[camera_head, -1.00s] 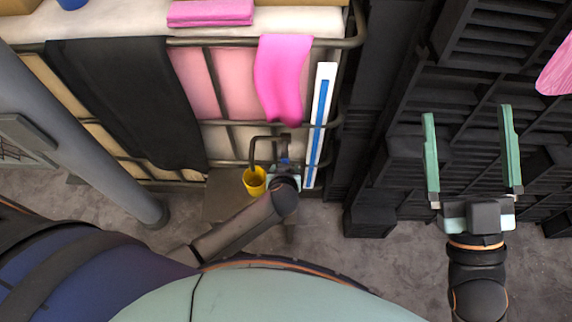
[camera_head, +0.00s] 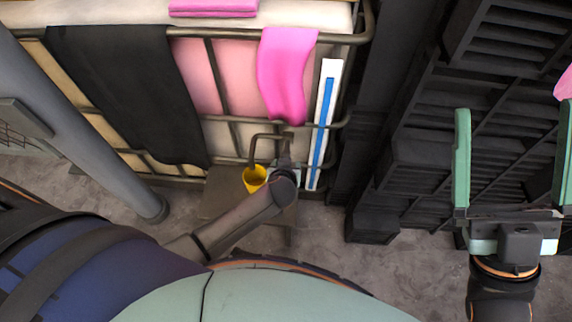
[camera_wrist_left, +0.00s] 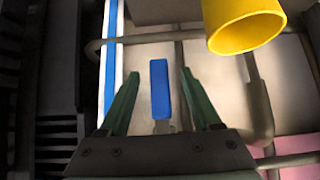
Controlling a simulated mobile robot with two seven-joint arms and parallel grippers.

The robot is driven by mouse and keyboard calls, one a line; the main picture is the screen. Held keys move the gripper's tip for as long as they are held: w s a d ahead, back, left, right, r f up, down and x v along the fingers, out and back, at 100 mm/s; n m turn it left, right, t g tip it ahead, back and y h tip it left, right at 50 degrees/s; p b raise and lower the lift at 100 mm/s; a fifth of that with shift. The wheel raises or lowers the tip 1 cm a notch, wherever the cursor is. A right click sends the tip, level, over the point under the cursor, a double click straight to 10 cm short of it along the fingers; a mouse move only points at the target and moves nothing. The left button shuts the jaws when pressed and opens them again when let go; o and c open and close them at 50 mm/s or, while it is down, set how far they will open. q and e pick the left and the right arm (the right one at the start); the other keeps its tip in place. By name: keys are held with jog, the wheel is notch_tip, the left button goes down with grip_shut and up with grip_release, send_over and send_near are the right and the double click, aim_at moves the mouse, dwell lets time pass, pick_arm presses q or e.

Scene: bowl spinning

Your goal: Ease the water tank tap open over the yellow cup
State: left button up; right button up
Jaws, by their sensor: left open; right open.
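The yellow cup (camera_head: 255,181) stands below the bent spout pipe (camera_head: 252,148) of the water tank in the head view. It also shows at the upper right of the left wrist view (camera_wrist_left: 243,25). The blue tap handle (camera_wrist_left: 160,88) lies between the two green fingers of my left gripper (camera_wrist_left: 159,72). These fingers are open, with a visible gap on each side of the handle. In the head view, my left gripper is mostly hidden by its own wrist beside the cup. My right gripper (camera_head: 514,106) is open and empty at the far right.
A white gauge strip with a blue bar (camera_head: 321,130) stands right of the tap. Metal rails (camera_head: 225,124) frame the rack, with a black cloth (camera_head: 130,95) and a pink cloth (camera_head: 285,72) hanging on it. Dark crates (camera_head: 425,165) fill the right side.

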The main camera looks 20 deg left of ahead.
pick_arm(q)
jog(key=shift+d, duration=0.15)
jog(key=shift+w+d, duration=0.15)
jog(key=shift+d, duration=0.2)
